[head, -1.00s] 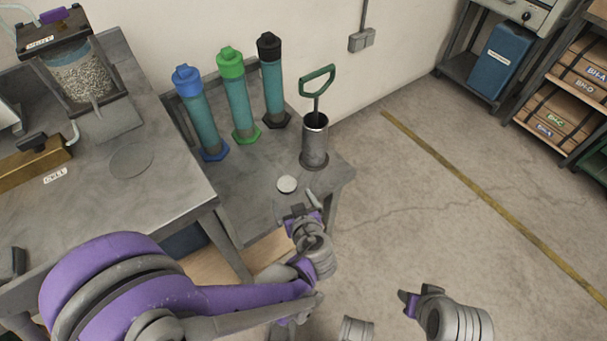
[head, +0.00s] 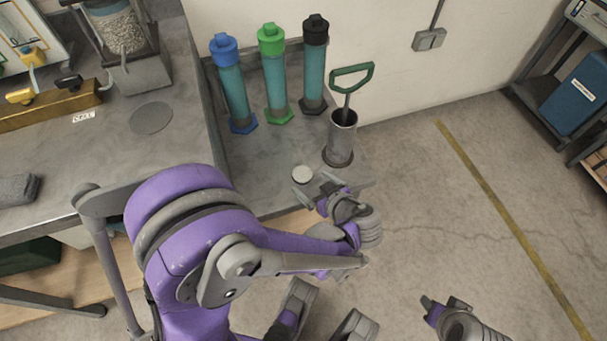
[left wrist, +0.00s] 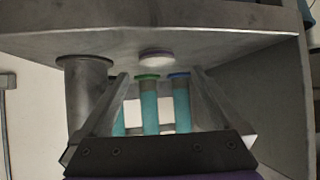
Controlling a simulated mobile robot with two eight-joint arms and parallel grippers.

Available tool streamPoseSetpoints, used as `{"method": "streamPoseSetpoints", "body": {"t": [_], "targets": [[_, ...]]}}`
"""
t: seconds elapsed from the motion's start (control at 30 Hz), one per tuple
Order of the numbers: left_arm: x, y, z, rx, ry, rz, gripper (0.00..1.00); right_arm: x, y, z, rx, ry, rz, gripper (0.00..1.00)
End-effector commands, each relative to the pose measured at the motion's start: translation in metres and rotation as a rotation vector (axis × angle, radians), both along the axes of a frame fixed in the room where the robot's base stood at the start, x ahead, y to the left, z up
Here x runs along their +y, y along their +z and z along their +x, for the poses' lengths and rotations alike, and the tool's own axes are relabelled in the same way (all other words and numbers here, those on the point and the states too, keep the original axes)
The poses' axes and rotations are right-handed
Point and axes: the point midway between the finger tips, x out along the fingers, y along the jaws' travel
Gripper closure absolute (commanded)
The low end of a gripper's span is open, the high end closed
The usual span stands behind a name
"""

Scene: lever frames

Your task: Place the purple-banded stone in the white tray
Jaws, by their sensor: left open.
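The purple-banded stone (head: 302,174) is a small pale disc on the low grey bench, near its front edge. In the left wrist view the stone (left wrist: 157,57) shows a purple band, beyond my fingers and roughly centred between them. My left gripper (head: 327,188) is open and empty, just to the right of and below the stone in the head view, apart from it. Its two fingers (left wrist: 155,100) frame the gap in the wrist view. My right gripper (head: 428,303) is at the lower right, over the floor; its jaws are unclear. I cannot make out a white tray.
Blue-, green- and black-capped tubes (head: 276,85) stand at the back of the low bench. A metal cylinder (head: 341,145) with a green-handled tool (head: 352,75) stands right of the stone. A higher workbench (head: 185,120) is at left.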

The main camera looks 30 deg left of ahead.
Motion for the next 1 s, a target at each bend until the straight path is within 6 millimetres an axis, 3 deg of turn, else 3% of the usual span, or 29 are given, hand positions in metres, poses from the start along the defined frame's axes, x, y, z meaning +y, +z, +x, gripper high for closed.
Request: {"method": "streamPoseSetpoints", "body": {"t": [0.4, 0.7, 0.77, 1.0], "targets": [[0.034, -0.029, 0.024, 0.000, 0.002, 0.001, 0.00, 0.000, -0.019, 0.002, 0.006, 0.000, 0.000, 0.55], [0.038, -0.030, 0.026, 0.000, -0.001, 0.000, 0.00, 0.000, -0.020, 0.002, 0.006, 0.000, 0.000, 0.55], [0.038, -0.030, 0.026, 0.000, -0.001, 0.000, 0.07, 0.000, -0.020, 0.002, 0.006, 0.000, 0.000, 0.55], [0.038, -0.030, 0.026, 0.000, -0.001, 0.000, 0.50, 0.000, -0.020, 0.002, 0.006, 0.000, 0.000, 0.55]]}}
